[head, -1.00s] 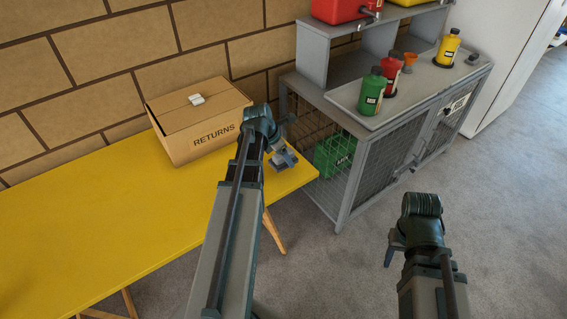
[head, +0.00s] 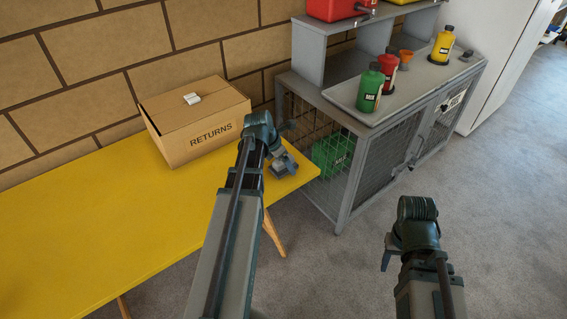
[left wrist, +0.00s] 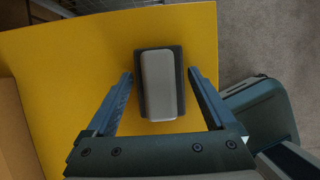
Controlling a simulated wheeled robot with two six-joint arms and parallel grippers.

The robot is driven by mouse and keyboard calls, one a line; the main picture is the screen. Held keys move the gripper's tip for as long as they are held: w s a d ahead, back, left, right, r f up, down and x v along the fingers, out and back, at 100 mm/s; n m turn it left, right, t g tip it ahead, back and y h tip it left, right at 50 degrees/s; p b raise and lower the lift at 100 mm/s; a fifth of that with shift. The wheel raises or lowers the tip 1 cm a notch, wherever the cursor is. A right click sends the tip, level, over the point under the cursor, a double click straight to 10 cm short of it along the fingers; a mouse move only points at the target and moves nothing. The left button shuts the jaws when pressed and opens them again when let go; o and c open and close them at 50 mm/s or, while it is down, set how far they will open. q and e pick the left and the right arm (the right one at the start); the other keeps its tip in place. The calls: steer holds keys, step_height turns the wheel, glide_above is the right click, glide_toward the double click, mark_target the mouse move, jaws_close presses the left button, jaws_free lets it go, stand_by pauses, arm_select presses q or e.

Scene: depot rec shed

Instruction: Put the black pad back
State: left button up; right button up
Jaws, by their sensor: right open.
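A small block with a dark, near-black base and a lighter grey top (left wrist: 160,85) lies on the yellow table in the left wrist view. It is the only thing there that could be the black pad. In the head view it is a small grey shape (head: 286,169) near the table's right corner, partly hidden by my gripper. My left gripper (left wrist: 159,72) is open, with one finger on each side of the block and a gap on both sides. I cannot tell its height above the table. My right gripper (head: 388,258) is open and empty over the floor.
A cardboard RETURNS box (head: 190,143) stands on the yellow table (head: 100,235), left of my left gripper, with a small white thing on top. A grey mesh cabinet (head: 345,205) stands to the right, with green, red and yellow bottles on its top. The table's left part is clear.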

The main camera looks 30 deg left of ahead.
arm_select(q)
steer(key=shift+o, duration=0.5)
steer(key=shift+r, duration=0.1)
steer(key=shift+p+v, duration=0.75)
steer(key=shift+p, duration=0.05)
steer(key=p+v, duration=1)
steer(key=shift+r, duration=0.35)
steer(key=shift+s, duration=0.1)
